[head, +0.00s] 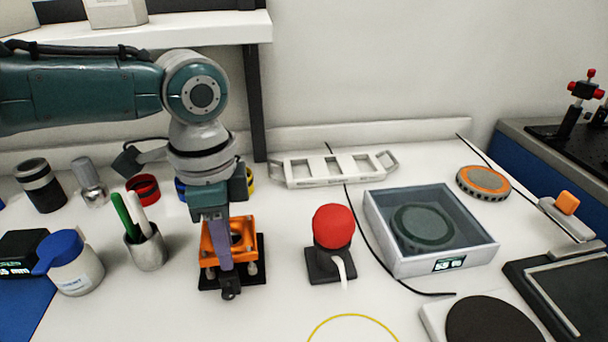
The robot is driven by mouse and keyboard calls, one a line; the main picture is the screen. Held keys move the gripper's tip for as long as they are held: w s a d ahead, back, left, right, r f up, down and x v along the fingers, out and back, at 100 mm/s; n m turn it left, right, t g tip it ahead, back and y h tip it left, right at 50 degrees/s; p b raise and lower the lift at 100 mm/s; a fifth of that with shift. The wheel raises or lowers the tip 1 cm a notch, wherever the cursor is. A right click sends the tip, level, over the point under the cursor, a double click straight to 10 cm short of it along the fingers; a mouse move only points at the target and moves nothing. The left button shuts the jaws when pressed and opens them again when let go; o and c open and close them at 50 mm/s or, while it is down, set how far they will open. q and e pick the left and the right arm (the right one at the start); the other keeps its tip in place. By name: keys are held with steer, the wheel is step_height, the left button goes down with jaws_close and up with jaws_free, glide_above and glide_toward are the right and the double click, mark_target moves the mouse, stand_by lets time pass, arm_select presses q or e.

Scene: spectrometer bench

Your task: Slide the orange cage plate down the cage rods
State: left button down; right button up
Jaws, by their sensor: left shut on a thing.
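The orange cage plate (208,257) is in the head view, left of centre, low over a black base (260,283). Short pale rod ends show between the plate's front corners and the base. My left gripper (228,270) reaches down from above and is shut on the orange plate. Its near finger crosses the plate's front face and hides part of it. The upper parts of the rods are hidden or cannot be made out. My right gripper is not in view.
A red-topped black stand (332,228) is close on the right, and a pen cup (148,250) is close on the left. A blue-lidded jar (75,268) stands farther left. A grey box (455,225) is at right. A shelf (160,32) overhangs the back left.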

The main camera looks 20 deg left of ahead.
arm_select(q)
steer(key=shift+f, duration=0.2)
stand_by(0.3)
steer(key=shift+f, duration=0.1)
steer(key=shift+r+p, duration=1.85)
steer(key=shift+f, duration=0.15)
stand_by(0.3)
steer(key=shift+f, duration=0.35)
steer(key=shift+r, duration=0.15)
